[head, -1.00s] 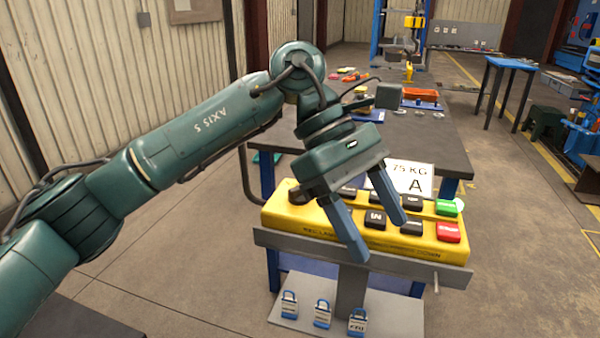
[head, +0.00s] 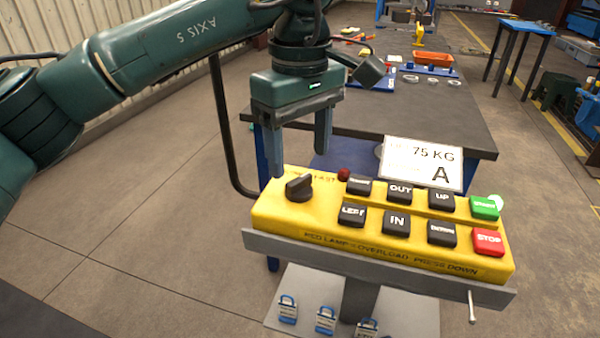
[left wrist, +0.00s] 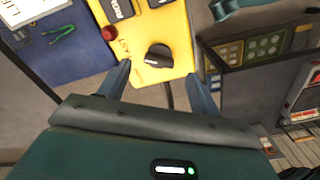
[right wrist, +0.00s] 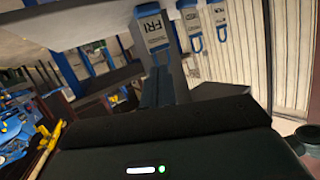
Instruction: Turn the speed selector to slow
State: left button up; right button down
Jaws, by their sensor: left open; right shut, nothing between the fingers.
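The speed selector is a black rotary knob (head: 299,187) at the left end of the yellow control box (head: 282,222). Lettering that reads like FAST is printed to its upper right. I cannot tell for sure which mark the knob points at. My left gripper (head: 300,164) is open, pointing down just behind and above the knob. In the left wrist view the knob (left wrist: 158,56) lies ahead between the two fingers (left wrist: 160,84), apart from both. My right gripper (right wrist: 157,88) is shut and empty in the right wrist view, near hanging padlocks, outside the head view.
Beside the knob are a red lamp (head: 344,174), several black push buttons, a green button (head: 484,207) and a red STOP button (head: 488,241). A 75 KG sign (head: 422,164) stands behind. Padlocks (head: 325,320) hang below. A dark workbench (head: 400,122) lies beyond.

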aim_at(300, 179)
pick_arm(q)
jog(key=shift+f, duration=2.05)
jog(key=shift+c, duration=0.3)
jog(key=c, duration=0.9)
